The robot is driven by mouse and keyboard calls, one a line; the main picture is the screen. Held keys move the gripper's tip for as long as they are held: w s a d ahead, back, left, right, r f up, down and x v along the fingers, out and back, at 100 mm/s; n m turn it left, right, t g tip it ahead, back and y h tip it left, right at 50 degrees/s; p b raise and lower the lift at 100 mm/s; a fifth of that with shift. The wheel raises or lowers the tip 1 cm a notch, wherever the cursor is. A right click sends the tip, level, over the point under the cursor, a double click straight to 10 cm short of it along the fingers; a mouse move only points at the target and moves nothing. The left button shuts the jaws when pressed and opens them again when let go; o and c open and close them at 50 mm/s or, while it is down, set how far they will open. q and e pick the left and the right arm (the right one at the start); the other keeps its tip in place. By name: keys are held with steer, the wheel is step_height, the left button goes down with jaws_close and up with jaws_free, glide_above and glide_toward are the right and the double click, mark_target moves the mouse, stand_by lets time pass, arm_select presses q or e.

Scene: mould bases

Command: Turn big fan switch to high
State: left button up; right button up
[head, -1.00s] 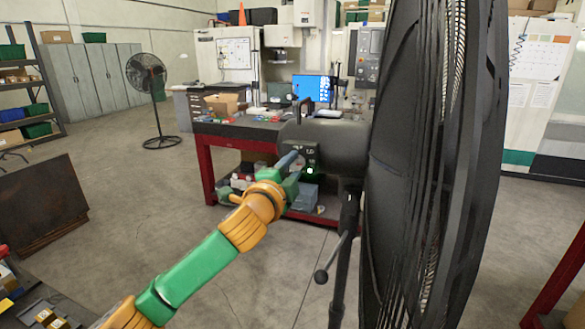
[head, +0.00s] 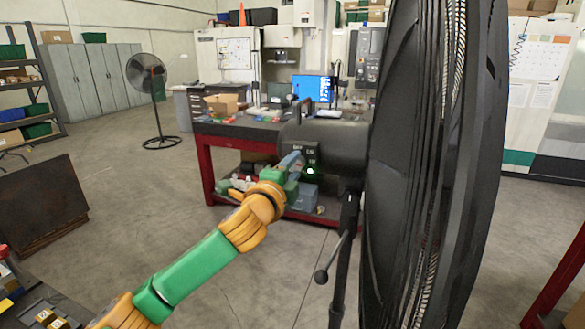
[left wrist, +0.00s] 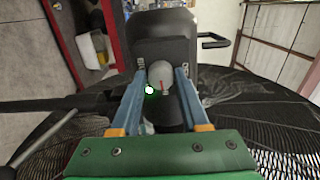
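The big fan (head: 440,160) stands close on the right in the head view, with its dark motor housing (head: 338,142) to the left of the cage. A control box (head: 306,158) with a small green light sits on the housing's near end. In the left wrist view a pale round switch knob (left wrist: 160,74) with a red mark shows on the fan's dark box. My left gripper (left wrist: 160,76) is open, with one blue finger on either side of the knob. A narrow gap seems to show beside it. In the head view the fingers (head: 291,161) partly cover the box. My right gripper is not in view.
The fan's stand pole (head: 346,230) and a lever knob (head: 321,276) are below the housing. A red-legged workbench (head: 207,170) stands behind. A second fan (head: 147,75) is far left. The floor between is clear.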

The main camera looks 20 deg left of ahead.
arm_select(q)
steer(key=o, duration=0.3)
steer(key=shift+d, duration=0.1)
steer(key=shift+s, duration=0.15)
steer(key=s+b, duration=0.3)
steer(key=s, duration=0.4)
steer(key=shift+w, duration=0.1)
